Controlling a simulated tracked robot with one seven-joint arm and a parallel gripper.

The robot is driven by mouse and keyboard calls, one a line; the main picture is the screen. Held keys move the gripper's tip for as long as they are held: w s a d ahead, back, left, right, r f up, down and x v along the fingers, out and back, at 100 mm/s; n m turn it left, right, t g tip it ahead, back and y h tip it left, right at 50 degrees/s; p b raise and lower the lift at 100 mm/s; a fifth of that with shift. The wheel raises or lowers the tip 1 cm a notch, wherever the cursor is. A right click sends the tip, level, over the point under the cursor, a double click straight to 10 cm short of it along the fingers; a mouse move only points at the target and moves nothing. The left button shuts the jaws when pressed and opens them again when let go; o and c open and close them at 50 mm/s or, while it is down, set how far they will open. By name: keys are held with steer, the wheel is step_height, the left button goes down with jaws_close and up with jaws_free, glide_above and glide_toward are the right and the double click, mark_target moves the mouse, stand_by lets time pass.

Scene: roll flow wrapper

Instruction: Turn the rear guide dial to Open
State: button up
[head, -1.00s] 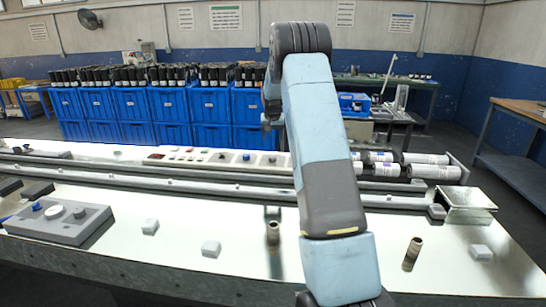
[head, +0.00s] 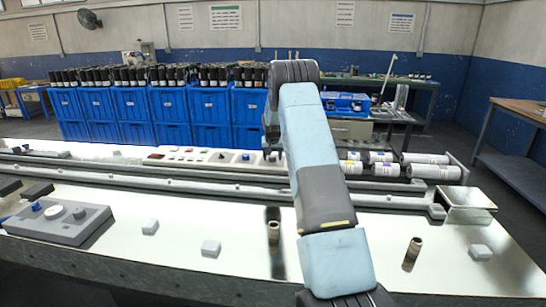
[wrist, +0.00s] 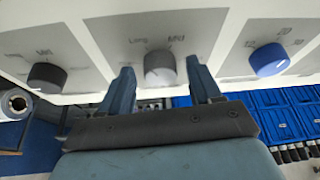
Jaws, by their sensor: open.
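My gripper (wrist: 162,82) is open in the wrist view, with one finger on each side of a grey dial (wrist: 160,68). The dial stands on a pale panel with printed labels, one looking like "Mid". The fingers appear apart from the dial, and nothing is held. A blue dial (wrist: 268,60) is to the right and a dark dial (wrist: 46,77) to the left. I cannot read "Open" or a rear guide name, so I cannot tell which dial that is. In the head view my gripper (head: 271,150) is low over the control panel (head: 213,157), partly hidden by my arm.
A long grey rail (head: 180,184) runs in front of the panel. White rolls (head: 430,171) lie to the right, beside a metal box (head: 466,203). A grey block with dials (head: 60,222) sits at the left front. Blue bins (head: 170,120) stand behind.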

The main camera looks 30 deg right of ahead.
steer(key=c, duration=1)
steer(key=shift+d, duration=0.15)
steer(key=shift+n, duration=0.3)
steer(key=n+y, duration=0.1)
steer(key=n, duration=0.2)
steer(key=n+y, duration=0.1)
steer(key=n, duration=0.2)
steer(key=shift+d+t+y, duration=0.2)
steer(key=shift+t+y, duration=0.1)
steer(key=n+y, duration=0.1)
steer(key=n, duration=0.1)
steer(key=n+g, duration=0.1)
steer(key=n, duration=0.2)
steer(key=shift+f+y, duration=0.1)
steer(key=shift+y, duration=0.3)
steer(key=shift+n, duration=0.3)
